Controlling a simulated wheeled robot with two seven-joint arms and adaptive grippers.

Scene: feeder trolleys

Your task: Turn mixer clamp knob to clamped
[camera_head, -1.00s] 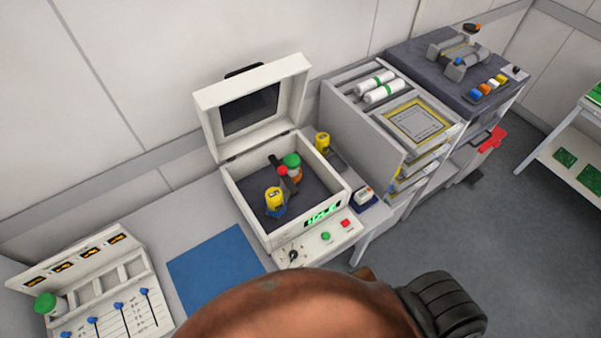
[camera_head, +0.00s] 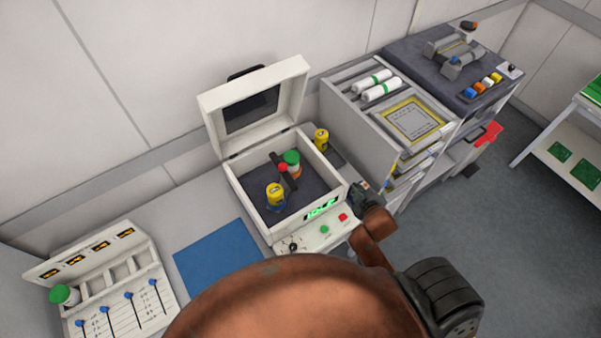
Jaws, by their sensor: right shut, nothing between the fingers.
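The mixer (camera_head: 262,222) is a white box with its lid (camera_head: 293,98) standing open. Inside its dark chamber, a red knob (camera_head: 283,168) sits on a black bar (camera_head: 288,182). A jar with a green lid (camera_head: 291,158) stands beside the bar on one side, and a yellow-topped jar (camera_head: 275,193) on the other. Whether the knob is clamped cannot be told at this size. My right gripper (camera_head: 360,195) is shut and empty, just outside the mixer's right front corner, apart from the knob. My brown arm fills the bottom middle. My left gripper is not in view.
The mixer's front panel has a black dial (camera_head: 293,247), a green button (camera_head: 324,230) and a red button (camera_head: 343,217). A yellow jar (camera_head: 321,139) stands behind the mixer's right side. A grey feeder trolley (camera_head: 362,125) is to the right. A blue mat (camera_head: 222,260) lies left.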

